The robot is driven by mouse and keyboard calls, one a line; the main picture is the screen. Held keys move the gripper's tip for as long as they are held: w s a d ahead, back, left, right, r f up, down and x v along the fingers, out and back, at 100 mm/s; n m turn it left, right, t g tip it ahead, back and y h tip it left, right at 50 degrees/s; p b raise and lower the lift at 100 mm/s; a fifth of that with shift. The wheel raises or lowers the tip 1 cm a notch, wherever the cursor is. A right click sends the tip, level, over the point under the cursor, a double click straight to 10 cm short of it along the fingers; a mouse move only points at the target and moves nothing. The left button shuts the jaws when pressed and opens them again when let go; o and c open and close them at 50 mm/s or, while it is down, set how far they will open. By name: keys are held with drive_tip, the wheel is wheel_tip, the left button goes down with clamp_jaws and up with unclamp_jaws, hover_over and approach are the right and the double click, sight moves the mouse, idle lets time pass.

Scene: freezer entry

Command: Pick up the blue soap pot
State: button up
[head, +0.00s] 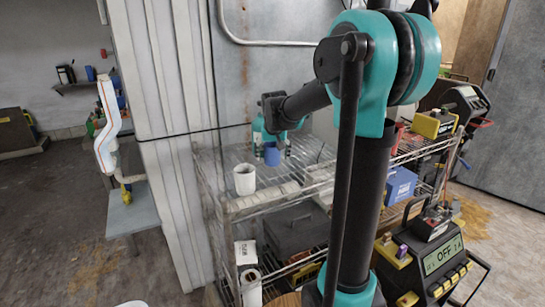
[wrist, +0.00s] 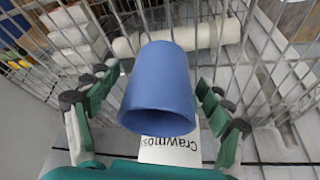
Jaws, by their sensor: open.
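The blue soap pot (wrist: 160,85) is a plain, tapered blue cup shape. In the wrist view it fills the space between the spread fingers of my gripper (wrist: 157,88), with its dark opening toward the camera. A gap shows on each side, so the fingers do not appear closed on it. In the head view the pot (head: 272,155) is small, on the top wire shelf, and my gripper (head: 274,135) is right at it, partly hiding it. Whether the pot touches the shelf is unclear.
A white cup (head: 244,179) stands on the wire shelf (head: 285,196) left of the pot. In the wrist view a white cylinder (wrist: 200,35) lies beyond the pot, and a printed white label (wrist: 167,150) shows below it. A blue box (head: 400,184) sits farther right.

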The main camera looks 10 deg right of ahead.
drive_tip(key=c, duration=1.4)
drive_tip(key=shift+r, duration=0.15)
